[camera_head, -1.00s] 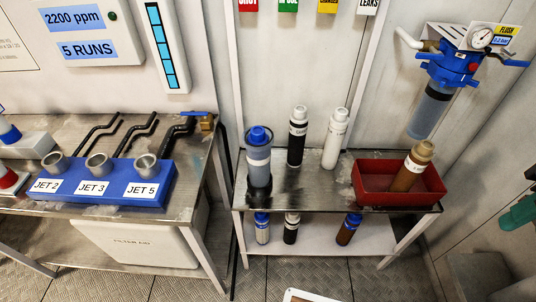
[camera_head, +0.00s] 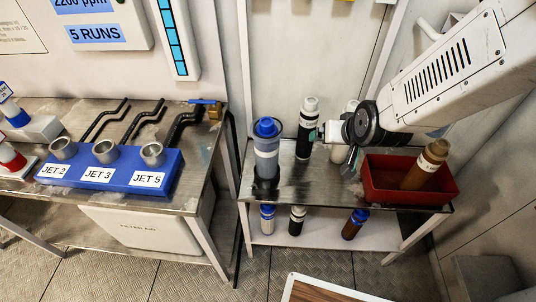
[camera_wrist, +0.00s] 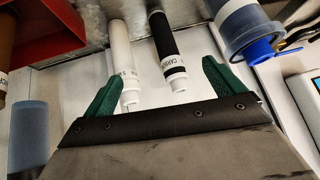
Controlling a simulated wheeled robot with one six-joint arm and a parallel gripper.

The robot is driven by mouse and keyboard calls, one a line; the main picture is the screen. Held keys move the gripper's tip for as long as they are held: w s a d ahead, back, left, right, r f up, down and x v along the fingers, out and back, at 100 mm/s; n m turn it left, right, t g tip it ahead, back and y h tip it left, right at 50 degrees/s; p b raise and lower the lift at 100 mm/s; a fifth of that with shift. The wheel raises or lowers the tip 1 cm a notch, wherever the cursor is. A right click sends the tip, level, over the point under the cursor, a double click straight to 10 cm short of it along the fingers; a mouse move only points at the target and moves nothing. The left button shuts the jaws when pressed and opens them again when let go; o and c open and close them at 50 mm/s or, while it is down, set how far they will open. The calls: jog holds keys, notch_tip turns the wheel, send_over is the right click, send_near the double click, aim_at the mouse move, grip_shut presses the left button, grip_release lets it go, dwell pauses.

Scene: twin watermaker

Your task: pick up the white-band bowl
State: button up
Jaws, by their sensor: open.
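A clear blue bowl with a blue cap and a pale band (camera_head: 266,152) stands upright at the left end of the metal shelf top; it best fits the white-band bowl. In the wrist view its capped end (camera_wrist: 245,28) is at the upper right, outside my fingers. My gripper (camera_head: 322,133) is over the shelf, right of this bowl and near the black and white cartridges. In the wrist view my gripper (camera_wrist: 158,82) has its two green fingers wide apart, with nothing held between them.
A black cartridge (camera_head: 306,130) and a partly hidden white cartridge (camera_head: 338,152) stand beside the gripper. A red tray (camera_head: 408,188) holds a brown cartridge (camera_head: 429,165). Smaller cartridges stand on the lower shelf. A bench with a blue jet block (camera_head: 110,168) is at left.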

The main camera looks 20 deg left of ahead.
aim_at(269, 150)
jog(key=s+a+f+n+t+y, duration=0.2)
jog(key=s+a+f+t+y, duration=0.15)
jog(key=a+f, duration=1.1)
jog(key=r+t, duration=0.1)
jog(key=r+t+y, duration=0.1)
jog(key=t, duration=0.1)
jog(key=s+r+t+y, duration=0.1)
jog(key=r+t, duration=0.1)
jog(key=shift+d+n, duration=0.15)
jog(key=shift+n, duration=0.15)
jog(key=shift+w+r, duration=0.15)
jog(key=shift+r, duration=0.05)
jog(key=x, duration=0.7)
jog(key=shift+a+r, duration=0.1)
jog(key=shift+a, duration=0.4)
jog(key=c, duration=1.7)
jog(key=shift+r, duration=0.1)
